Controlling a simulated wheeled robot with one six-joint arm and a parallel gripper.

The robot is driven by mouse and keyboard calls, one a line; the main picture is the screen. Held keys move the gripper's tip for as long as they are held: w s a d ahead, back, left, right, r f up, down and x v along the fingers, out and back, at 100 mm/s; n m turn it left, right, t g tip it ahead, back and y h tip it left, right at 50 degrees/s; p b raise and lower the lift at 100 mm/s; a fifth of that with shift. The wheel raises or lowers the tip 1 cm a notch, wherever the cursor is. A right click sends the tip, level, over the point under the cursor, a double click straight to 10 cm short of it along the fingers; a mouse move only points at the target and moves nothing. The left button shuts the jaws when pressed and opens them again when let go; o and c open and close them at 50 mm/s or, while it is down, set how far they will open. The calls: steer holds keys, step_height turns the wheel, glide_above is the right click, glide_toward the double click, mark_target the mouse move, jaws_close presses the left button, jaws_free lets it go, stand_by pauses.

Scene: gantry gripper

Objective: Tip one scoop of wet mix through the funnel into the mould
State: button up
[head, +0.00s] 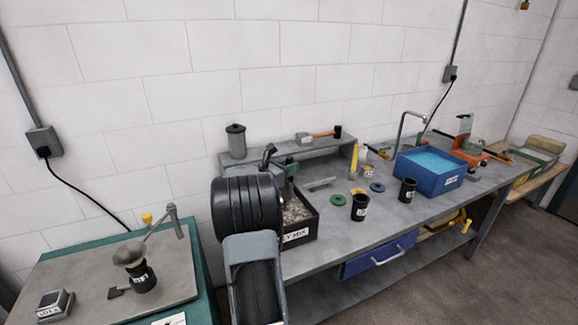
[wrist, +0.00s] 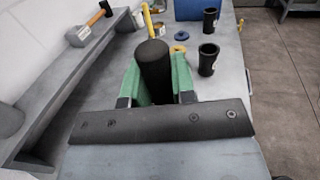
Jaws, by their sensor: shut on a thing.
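The wet mix, grey and lumpy, lies in a dark box (head: 298,236) with a partly hidden label, on the bench beside my arm. My gripper (head: 291,168) is over this box, partly hidden by my arm. In the wrist view its green fingers (wrist: 156,78) are shut on a dark round handle (wrist: 153,60), which looks like the scoop's. The scoop's bowl is not visible. On the teal-edged table at the left, a dark brown funnel (head: 128,254) appears to sit on top of a black labelled mould (head: 142,279). Its label is hard to read.
Two black cups (head: 360,207) (head: 407,191) and a blue tub (head: 429,171) stand on the bench to the right. A raised shelf at the back holds a grey canister (head: 236,141) and a hammer (head: 322,134). A lever stand (head: 173,213) rises behind the funnel.

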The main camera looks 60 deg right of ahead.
step_height(320, 180, down, 11)
steer(key=b, duration=0.7)
steer(key=shift+r, duration=0.15)
steer(key=shift+w+a+p, duration=0.15)
steer(key=shift+w+a, duration=0.55)
steer(key=shift+a, duration=0.2)
steer(key=shift+w+a+p, duration=0.15)
steer(key=shift+w+a, duration=0.5)
steer(key=shift+a, duration=0.3)
steer(key=shift+w+a+p, duration=0.15)
steer(key=shift+w+a, duration=0.55)
steer(key=shift+a, duration=0.2)
step_height(320, 180, up, 16)
steer(key=p, duration=1.1)
glide_above(289, 193)
steer(key=w+a, duration=0.2)
steer(key=shift+a+f, duration=0.2)
